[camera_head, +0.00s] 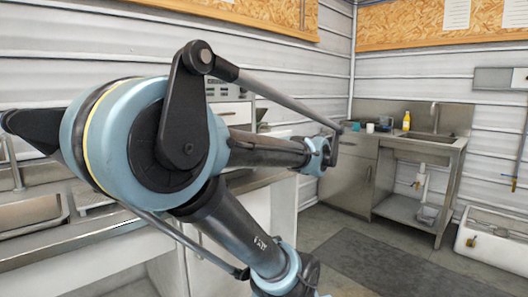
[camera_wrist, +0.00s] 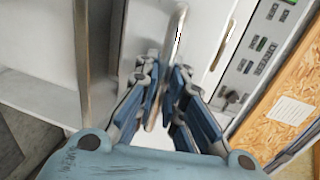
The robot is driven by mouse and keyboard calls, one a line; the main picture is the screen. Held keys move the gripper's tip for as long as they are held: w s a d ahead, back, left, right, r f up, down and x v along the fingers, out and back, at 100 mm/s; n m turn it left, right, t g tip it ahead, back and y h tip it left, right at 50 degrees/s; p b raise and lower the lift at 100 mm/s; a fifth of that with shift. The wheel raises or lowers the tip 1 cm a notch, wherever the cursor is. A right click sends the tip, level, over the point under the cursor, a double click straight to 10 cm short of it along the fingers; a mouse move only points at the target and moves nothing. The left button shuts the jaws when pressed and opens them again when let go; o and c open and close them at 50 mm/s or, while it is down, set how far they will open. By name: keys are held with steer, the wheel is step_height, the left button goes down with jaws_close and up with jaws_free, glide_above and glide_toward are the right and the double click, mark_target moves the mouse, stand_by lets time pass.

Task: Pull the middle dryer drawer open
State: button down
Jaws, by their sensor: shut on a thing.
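In the wrist view, my gripper (camera_wrist: 167,85) is shut on a pale metal bar handle (camera_wrist: 179,28), with one blue-padded finger on each side of it. White dryer front (camera_wrist: 207,32) lies right of the handle. I cannot tell for sure which drawer this handle belongs to, or how far it is open. In the head view, part of the white dryer (camera_head: 234,113) shows behind my arm. My arm hides most of its front, and my gripper is not clear there.
The dryer's control panel (camera_wrist: 264,42) is at the upper right of the wrist view. In the head view, a metal counter (camera_head: 262,181) lies behind and beside my arm. A steel sink bench (camera_head: 440,143) stands at the back right. Floor with a dark mat (camera_head: 385,268) is clear at the right.

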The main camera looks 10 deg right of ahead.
steer(key=shift+s+d+f, duration=0.1)
steer(key=shift+s+f, duration=0.05)
steer(key=shift+s, duration=0.15)
steer(key=c, duration=1.7)
jaws_free()
steer(key=shift+d, duration=0.15)
steer(key=shift+v, duration=5.8)
